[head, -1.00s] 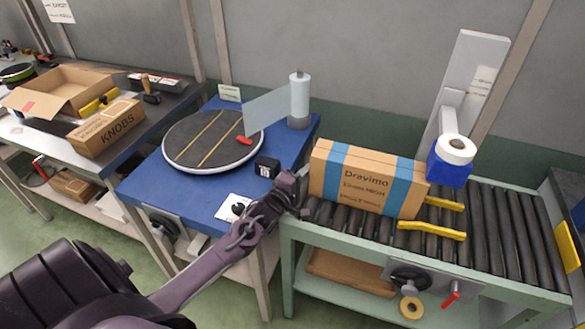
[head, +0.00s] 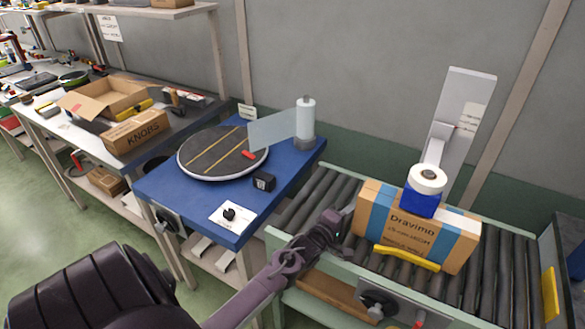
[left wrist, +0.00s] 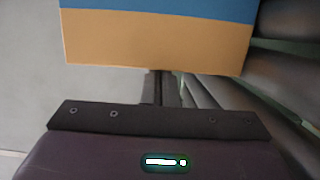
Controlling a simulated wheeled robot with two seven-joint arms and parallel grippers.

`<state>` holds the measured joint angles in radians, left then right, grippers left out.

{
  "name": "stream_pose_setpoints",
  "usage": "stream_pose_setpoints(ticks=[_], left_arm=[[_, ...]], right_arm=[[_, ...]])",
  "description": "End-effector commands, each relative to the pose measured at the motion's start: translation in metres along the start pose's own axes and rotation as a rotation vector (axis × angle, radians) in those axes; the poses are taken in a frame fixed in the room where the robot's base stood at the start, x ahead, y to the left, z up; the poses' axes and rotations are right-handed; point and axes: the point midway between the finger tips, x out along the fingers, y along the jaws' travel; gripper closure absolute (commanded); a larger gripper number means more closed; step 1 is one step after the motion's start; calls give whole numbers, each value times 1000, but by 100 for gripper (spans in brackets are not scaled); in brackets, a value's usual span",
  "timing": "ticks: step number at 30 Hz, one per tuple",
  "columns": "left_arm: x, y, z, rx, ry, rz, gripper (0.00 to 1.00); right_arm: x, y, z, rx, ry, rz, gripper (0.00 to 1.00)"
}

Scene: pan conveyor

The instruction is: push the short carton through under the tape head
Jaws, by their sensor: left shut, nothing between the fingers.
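The short carton (head: 377,220), brown with blue bands and the word Dravimo, stands upright on the roller conveyor (head: 306,207). Its middle is under the tape head (head: 424,198), a blue block with a white tape roll, which hides part of its top and front. My left gripper (head: 346,212) is shut and empty at the carton's left end. The left wrist view shows the carton's end (left wrist: 155,42) close in front of the fingers; I cannot tell whether they touch. My right gripper is in neither view.
A yellow guide rail (head: 407,258) runs along the carton's near side. Bare rollers continue to the right, up to a yellow-marked end (head: 550,297). A blue table with a round turntable (head: 222,152) and a wrap roll (head: 305,122) stands at left.

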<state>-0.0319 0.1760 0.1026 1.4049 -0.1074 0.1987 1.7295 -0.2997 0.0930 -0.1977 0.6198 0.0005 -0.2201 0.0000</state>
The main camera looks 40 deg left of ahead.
Motion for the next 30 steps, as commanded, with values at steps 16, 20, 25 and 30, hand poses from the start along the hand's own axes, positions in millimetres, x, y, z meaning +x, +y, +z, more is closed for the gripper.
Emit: stream_pose_setpoints(ticks=[16,20,25,30], left_arm=[[24,0,97,-3,0,0,100],[25,0,101,1,-1,-1,100],[25,0,100,1,-1,-1,100],[25,0,101,1,-1,-1,100]], right_arm=[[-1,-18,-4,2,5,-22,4],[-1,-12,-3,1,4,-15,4],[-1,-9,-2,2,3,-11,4],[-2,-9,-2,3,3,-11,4]])
